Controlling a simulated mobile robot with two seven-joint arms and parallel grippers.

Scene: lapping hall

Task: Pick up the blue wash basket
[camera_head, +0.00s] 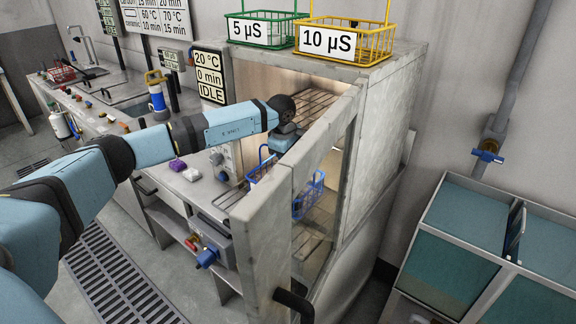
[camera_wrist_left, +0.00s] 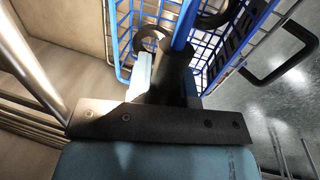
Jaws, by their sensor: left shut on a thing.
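The blue wash basket (camera_head: 312,190) is a wire basket, partly hidden by the open cabinet door (camera_head: 262,235) in the head view. My left gripper (camera_head: 283,140) is over it at the cabinet opening, its fingertips hidden there. In the left wrist view my left gripper (camera_wrist_left: 172,62) is shut on the blue upright handle of the basket (camera_wrist_left: 240,42). Dark rings (camera_wrist_left: 215,14) show inside the basket. My right gripper is in neither view.
The cabinet (camera_head: 380,130) has a wire rack (camera_head: 315,103) inside. A green basket (camera_head: 262,24) and a yellow basket (camera_head: 372,40) stand on top. Teal-lidded tanks (camera_head: 460,225) stand at right.

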